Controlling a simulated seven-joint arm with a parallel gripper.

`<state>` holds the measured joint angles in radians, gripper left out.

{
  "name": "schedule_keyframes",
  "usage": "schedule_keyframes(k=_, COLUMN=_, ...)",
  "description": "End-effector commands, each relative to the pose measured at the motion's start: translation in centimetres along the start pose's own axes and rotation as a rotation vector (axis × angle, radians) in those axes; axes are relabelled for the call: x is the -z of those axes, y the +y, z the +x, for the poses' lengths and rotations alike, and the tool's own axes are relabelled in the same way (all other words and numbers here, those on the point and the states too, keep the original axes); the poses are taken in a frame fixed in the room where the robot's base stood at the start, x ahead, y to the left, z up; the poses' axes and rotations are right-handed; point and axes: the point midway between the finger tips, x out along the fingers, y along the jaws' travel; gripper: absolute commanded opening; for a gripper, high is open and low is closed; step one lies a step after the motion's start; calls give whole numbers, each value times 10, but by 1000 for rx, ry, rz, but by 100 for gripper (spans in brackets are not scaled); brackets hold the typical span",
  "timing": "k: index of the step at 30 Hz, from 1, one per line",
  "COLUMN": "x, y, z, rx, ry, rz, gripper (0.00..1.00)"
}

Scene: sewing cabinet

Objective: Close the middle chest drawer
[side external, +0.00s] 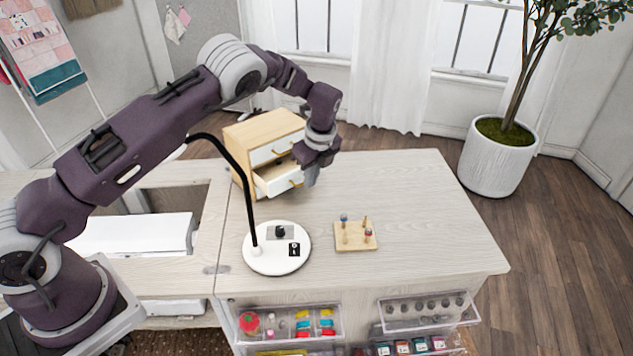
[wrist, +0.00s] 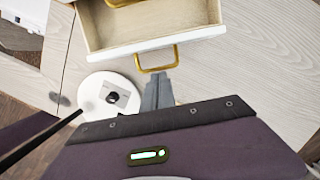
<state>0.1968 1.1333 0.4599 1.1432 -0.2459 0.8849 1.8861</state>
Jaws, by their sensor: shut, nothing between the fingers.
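A small wooden chest (side external: 248,131) with white drawer fronts and brass handles stands on the table. One drawer (side external: 275,177), below the closed top one (side external: 272,151), is pulled out and looks empty. In the wrist view the open drawer (wrist: 125,28) fills the top, with its brass handle (wrist: 173,65) on the near side. My gripper (side external: 311,179) is shut and empty, just in front of the open drawer's front. In the wrist view its fingertips (wrist: 158,78) are close to the handle; I cannot tell if they touch. The chest's lowest part is hidden in the side view.
A white round lamp base (side external: 277,262) with a black stem stands in front of the chest. A wooden peg board (side external: 355,236) with spools lies to its right. The right part of the table (side external: 437,212) is clear.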

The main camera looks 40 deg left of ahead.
Motion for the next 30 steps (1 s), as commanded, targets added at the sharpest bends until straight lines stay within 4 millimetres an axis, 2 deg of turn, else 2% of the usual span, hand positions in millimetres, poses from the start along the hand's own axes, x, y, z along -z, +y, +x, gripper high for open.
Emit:
schedule_keyframes(k=1, x=-14, y=0, z=3, rx=0, ry=1, rz=-5, gripper=0)
schedule_keyframes(k=6, x=-55, y=-1, z=13, rx=1, ry=0, rz=-5, gripper=0)
schedule_keyframes(k=12, x=-77, y=-1, z=18, rx=0, ry=0, rz=-1, gripper=0)
schedule_keyframes(k=24, x=-80, y=0, z=18, rx=-2, ry=-6, rz=-1, gripper=0)
schedule_keyframes(k=26, x=-73, y=0, z=15, rx=-2, ry=-5, rz=0, gripper=0)
schedule_keyframes(k=30, x=-40, y=-2, z=-2, rx=5, ry=-2, rz=4, gripper=0)
